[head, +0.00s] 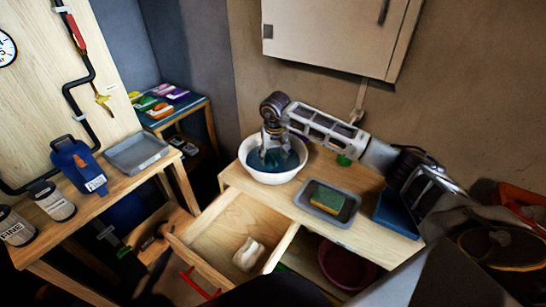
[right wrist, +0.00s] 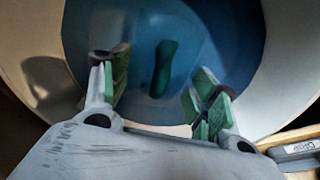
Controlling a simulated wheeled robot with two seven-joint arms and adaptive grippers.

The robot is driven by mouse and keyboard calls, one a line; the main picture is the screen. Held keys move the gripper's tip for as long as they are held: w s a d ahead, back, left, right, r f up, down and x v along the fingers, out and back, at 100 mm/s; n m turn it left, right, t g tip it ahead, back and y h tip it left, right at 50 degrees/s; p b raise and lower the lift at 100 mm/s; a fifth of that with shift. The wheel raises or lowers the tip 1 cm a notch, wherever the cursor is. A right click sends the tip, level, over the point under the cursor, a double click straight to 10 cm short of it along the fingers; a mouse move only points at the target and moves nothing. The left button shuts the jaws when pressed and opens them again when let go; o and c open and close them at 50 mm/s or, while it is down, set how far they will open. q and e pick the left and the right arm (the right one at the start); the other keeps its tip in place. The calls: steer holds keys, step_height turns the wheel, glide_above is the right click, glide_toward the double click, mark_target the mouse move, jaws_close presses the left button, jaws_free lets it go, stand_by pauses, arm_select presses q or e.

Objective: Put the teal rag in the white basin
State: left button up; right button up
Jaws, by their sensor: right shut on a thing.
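The white basin (head: 258,173) stands on the wooden table and holds blue water (head: 285,160); its pale wall (right wrist: 290,60) surrounds the blue in the right wrist view. My right gripper (head: 272,156) points down into the basin, its fingertips low inside the rim. In the right wrist view its green-padded fingers (right wrist: 160,88) show on either side of a dark teal strip, the teal rag (right wrist: 163,68). The gripper is shut on the rag, though the contact itself is not clear. In the head view the rag cannot be made out. My left gripper is not in view.
A grey tray with a green-and-yellow sponge (head: 327,199) lies right of the basin, then a blue box (head: 397,215). The open drawer (head: 213,232) below holds a white cloth (head: 248,254). A side table (head: 110,187) with a blue jug (head: 78,166) stands left. A wall cabinet (head: 335,35) hangs above.

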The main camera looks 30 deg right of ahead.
steer(key=o, duration=0.6)
steer(key=shift+c, duration=0.2)
steer(key=o, duration=0.5)
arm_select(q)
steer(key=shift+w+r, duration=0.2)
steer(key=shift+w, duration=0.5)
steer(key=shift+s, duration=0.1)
